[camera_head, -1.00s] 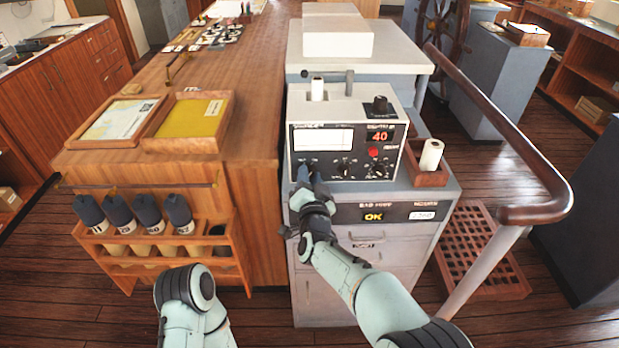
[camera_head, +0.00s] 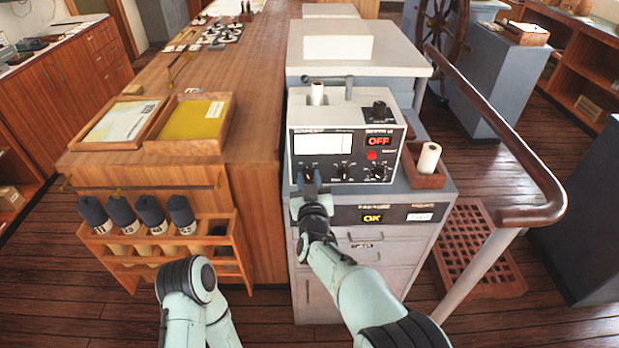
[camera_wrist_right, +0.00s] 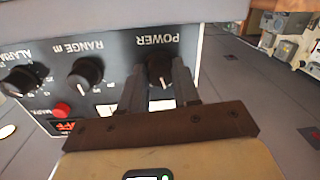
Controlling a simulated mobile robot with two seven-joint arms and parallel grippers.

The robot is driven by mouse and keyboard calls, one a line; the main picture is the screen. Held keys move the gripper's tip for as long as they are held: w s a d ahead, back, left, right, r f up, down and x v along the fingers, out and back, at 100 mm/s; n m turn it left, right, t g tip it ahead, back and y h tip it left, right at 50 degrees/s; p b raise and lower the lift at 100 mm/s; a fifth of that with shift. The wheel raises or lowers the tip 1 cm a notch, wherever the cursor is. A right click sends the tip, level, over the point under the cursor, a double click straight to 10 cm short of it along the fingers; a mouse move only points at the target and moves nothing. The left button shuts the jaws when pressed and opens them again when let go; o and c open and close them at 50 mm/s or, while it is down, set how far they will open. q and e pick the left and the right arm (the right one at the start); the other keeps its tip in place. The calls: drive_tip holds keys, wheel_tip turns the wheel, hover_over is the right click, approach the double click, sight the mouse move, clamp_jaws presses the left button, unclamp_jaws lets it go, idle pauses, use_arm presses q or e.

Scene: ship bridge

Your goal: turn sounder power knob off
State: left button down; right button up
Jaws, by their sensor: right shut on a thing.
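The sounder (camera_head: 343,112) is a grey box with a black front panel, a white screen and a small red display that reads OFF. Its power knob (camera_wrist_right: 160,68), black with a white pointer line, sits under the POWER label in the wrist view. My right gripper (camera_wrist_right: 158,76) has its two dark fingers on either side of this knob, shut on it. In the head view my right gripper (camera_head: 309,177) is at the lower left of the panel and largely hides the knob. My left forearm shows at the bottom, but its gripper is out of view.
Other knobs, RANGE (camera_wrist_right: 86,72) and ALARM (camera_wrist_right: 22,79), and a red button (camera_wrist_right: 62,110) are close beside the gripper. A paper roll in a wooden holder (camera_head: 427,180) stands right of the sounder. A wooden handrail (camera_head: 500,140) runs further right.

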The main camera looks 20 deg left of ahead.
drive_tip(key=shift+r+n+p, duration=0.1)
drive_tip(key=shift+n+p, duration=0.3)
drive_tip(key=shift+n, duration=1.1)
drive_tip(key=o, duration=1.1)
drive_tip(key=shift+c, duration=0.2)
drive_tip(key=b+v, duration=0.2)
drive_tip(key=v, duration=1.1)
drive_tip(key=shift+s, duration=0.2)
